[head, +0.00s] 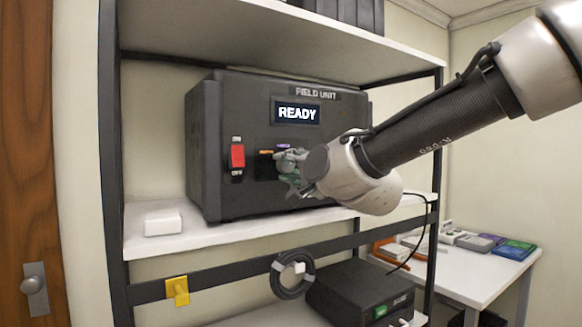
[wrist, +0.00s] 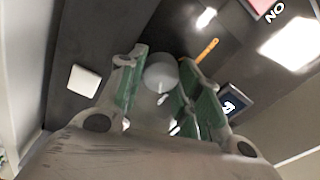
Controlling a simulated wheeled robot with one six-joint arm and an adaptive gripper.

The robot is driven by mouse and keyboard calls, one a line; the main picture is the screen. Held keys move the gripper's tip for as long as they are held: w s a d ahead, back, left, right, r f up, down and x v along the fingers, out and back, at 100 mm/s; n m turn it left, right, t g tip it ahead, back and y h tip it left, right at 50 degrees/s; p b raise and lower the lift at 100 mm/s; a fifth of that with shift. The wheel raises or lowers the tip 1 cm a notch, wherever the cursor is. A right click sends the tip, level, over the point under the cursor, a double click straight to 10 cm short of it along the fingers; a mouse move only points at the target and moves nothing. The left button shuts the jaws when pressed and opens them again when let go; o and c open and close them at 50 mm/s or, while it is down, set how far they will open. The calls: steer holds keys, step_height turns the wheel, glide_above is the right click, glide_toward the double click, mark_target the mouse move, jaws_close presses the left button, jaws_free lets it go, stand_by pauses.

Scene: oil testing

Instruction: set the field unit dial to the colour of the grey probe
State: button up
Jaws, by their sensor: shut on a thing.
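The field unit (head: 228,105) is a dark grey box on the upper shelf. Its screen (head: 297,112) reads READY. My gripper (head: 290,168) is at its front panel and covers the dial in the head view. In the wrist view, the round grey dial (wrist: 160,75) sits between the green-padded fingers of my gripper (wrist: 161,60), which are shut on it. An orange mark (head: 266,152) and a purple mark (head: 284,146) show beside the gripper. The orange mark also shows in the wrist view (wrist: 207,50). Where the dial points is unclear. I cannot make out the grey probe.
A red switch (head: 237,155) is left of the dial. A white box (head: 162,222) lies on the shelf (head: 225,232). Below are a coiled cable (head: 284,287) and another dark device (head: 350,290). A white table (head: 485,268) at right holds several coloured items.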

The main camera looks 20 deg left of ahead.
steer(key=shift+f, duration=0.1)
steer(key=o, duration=1)
steer(key=shift+o, duration=0.2)
steer(key=r+v, duration=0.1)
steer(key=v, duration=1.1)
steer(key=shift+f, duration=0.4)
